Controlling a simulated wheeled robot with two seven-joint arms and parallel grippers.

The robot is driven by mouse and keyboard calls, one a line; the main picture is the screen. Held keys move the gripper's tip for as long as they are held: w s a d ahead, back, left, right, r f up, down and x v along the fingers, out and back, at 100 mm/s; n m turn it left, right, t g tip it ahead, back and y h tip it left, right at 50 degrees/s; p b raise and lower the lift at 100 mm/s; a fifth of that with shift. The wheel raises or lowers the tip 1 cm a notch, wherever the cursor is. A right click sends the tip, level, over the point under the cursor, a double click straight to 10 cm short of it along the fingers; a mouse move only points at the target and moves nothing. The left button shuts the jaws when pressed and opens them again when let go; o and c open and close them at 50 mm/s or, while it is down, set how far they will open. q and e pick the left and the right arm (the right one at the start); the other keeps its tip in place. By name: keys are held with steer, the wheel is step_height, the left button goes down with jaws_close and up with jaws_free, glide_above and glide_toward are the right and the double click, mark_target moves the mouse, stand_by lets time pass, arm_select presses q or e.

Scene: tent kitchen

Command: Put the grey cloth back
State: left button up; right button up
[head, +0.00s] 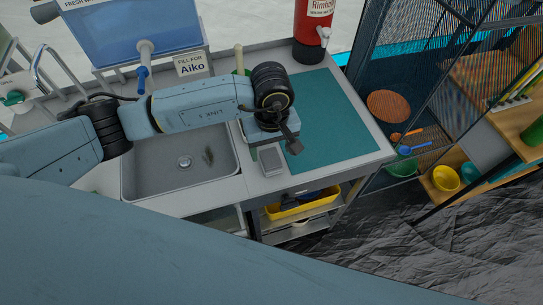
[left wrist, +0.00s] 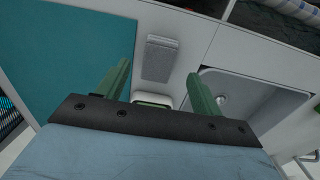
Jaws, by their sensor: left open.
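The grey cloth (head: 270,160) is a small folded rectangle on the pale counter, between the sink and the teal mat. It also shows in the left wrist view (left wrist: 160,58), lying flat ahead of the fingers. My left gripper (head: 284,133) is above the counter just behind the cloth in the head view. In the left wrist view its two green fingers (left wrist: 158,72) are spread apart with nothing between them, and they appear apart from the cloth. My right gripper is not in view.
The sink (head: 150,181) lies left of the cloth and the teal mat (head: 335,120) right. A yellow bin (head: 300,207) sits below the counter. A mesh cabinet (head: 410,85) stands at right.

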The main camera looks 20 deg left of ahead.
mark_target(272, 161)
arm_select(q)
step_height(272, 161, up, 6)
steer(key=shift+r, duration=0.25)
stand_by(0.5)
